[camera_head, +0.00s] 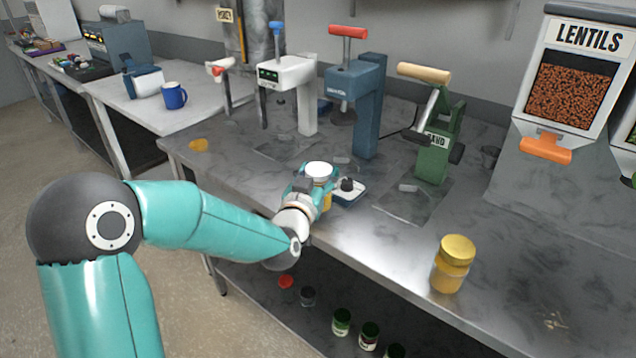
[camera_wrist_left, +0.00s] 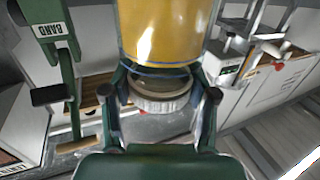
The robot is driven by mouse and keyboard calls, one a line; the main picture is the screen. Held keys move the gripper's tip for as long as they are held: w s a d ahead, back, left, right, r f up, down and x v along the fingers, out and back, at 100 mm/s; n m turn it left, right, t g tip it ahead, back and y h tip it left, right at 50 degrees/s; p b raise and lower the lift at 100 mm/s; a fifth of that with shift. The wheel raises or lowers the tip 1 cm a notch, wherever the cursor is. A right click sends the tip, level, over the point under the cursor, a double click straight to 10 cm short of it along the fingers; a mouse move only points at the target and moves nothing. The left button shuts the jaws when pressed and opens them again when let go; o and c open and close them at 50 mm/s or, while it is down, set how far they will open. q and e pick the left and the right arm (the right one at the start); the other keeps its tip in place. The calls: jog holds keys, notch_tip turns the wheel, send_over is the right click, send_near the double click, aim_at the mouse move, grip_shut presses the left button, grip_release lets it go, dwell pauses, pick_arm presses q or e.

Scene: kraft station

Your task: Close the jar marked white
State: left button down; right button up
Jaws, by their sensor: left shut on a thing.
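The jar with the white lid (camera_head: 319,170) is at the front edge of the bench, and a bit of its yellow body (camera_head: 327,201) shows beside my gripper. My left gripper (camera_head: 308,186) is shut around the lid end of this jar. In the left wrist view the yellow jar body (camera_wrist_left: 165,30) and the ribbed white lid (camera_wrist_left: 160,100) are in line between my two fingers (camera_wrist_left: 162,98). The lid is at the jar's mouth; I cannot tell whether it is fully seated. A second yellow jar with a gold lid (camera_head: 454,263) stands apart on the right. My right gripper is not in view.
A small device with a black knob (camera_head: 348,190) stands close beside my gripper. Several lever presses, including a green one marked BAND (camera_head: 436,145), stand behind. A lentil dispenser (camera_head: 570,85) hangs at right.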

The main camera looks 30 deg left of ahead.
pick_arm(q)
notch_tip(320, 180, down, 2)
jog(key=shift+w+f, duration=0.1)
jog(key=shift+f, duration=0.1)
jog(key=shift+c, duration=1.6)
grip_release()
jog(key=shift+s, duration=0.25)
jog(key=b+v, duration=0.6)
jog(key=v, duration=0.5)
jog(key=shift+s+d+b, duration=0.2)
jog(key=shift+s+b, duration=0.1)
jog(key=shift+b, duration=0.05)
